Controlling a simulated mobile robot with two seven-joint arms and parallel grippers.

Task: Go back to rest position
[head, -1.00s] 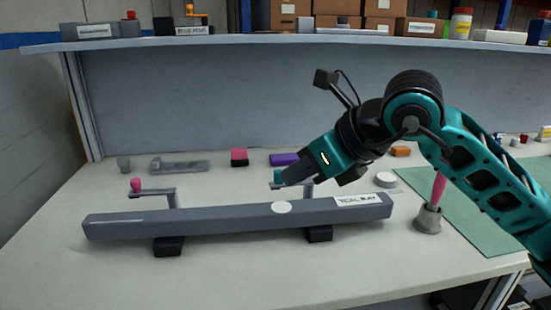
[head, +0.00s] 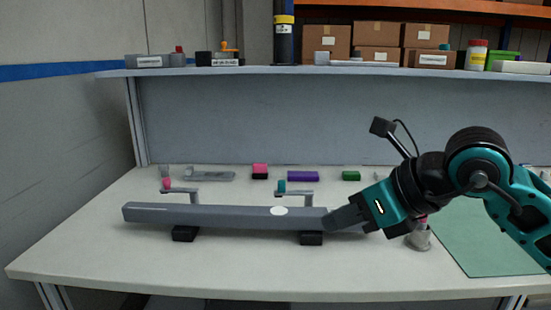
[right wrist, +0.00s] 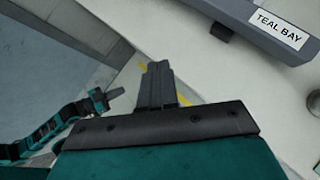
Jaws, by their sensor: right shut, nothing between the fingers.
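My right gripper (head: 333,220) is shut and empty. In the head view it is in front of the right end of the grey dashboard bar (head: 220,215) and hides part of it. In the right wrist view its fingers (right wrist: 158,72) are together, apart from the bar (right wrist: 262,25) with its "TEAL BAY" label. The bar rests on two black blocks. A pink piece (head: 166,184) is at its left bracket and a teal piece (head: 282,186) at its right bracket. A teal and black arm, apparently my left, shows in the right wrist view (right wrist: 60,125); its jaw state is unclear.
A grey holder (head: 419,239) with a pink-topped tool is partly behind my right arm. A green mat (head: 485,240) lies at the right. Pink, purple (head: 303,176) and green blocks line the back. A shelf (head: 300,72) with boxes spans above. The table's front strip is clear.

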